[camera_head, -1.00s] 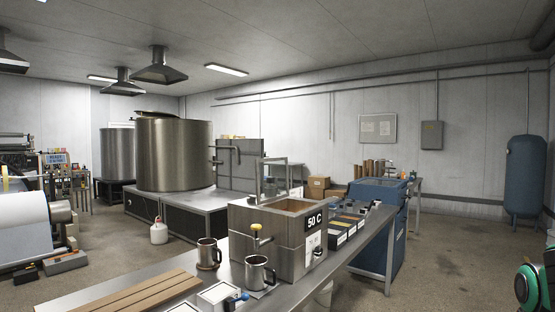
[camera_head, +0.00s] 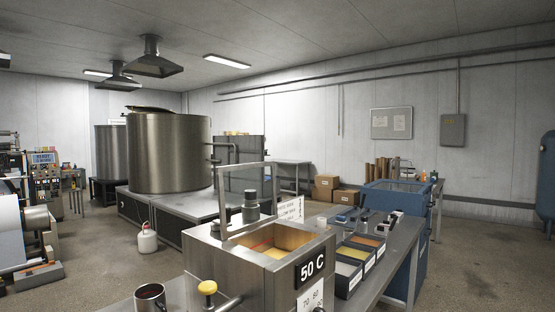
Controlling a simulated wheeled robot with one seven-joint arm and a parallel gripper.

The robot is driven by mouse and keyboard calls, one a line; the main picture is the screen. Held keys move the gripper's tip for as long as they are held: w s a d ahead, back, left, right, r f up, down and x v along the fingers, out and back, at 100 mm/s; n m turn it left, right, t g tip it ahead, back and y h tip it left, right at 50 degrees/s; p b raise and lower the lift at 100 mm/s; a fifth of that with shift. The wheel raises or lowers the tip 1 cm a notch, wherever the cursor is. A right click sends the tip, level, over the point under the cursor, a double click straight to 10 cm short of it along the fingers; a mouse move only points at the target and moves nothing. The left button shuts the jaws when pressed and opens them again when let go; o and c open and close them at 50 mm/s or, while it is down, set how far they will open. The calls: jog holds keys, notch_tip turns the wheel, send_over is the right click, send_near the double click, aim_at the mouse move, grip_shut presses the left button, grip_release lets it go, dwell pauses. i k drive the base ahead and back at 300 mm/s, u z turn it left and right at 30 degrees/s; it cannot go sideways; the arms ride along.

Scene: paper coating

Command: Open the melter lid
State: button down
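A steel box marked "50 C" (camera_head: 234,272), which looks like the melter, stands on the bench in the lower middle. Its top is open and shows a yellowish interior (camera_head: 268,245). A clear framed panel (camera_head: 243,167), apparently its lid, stands upright at the back of the box. A grey cylinder (camera_head: 250,207) rises in front of this panel; whether it touches the panel cannot be told. My gripper is not in view.
A steel mug (camera_head: 150,297) stands left of the box. Small bins (camera_head: 349,275) with coloured contents line the bench (camera_head: 400,243) on the right. Large steel tanks (camera_head: 168,150) stand at the back left. Floor at the right is clear.

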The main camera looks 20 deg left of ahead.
aim_at(220, 171)
jog(key=u, duration=0.2)
jog(key=i, duration=1.1)
jog(key=u, duration=0.5)
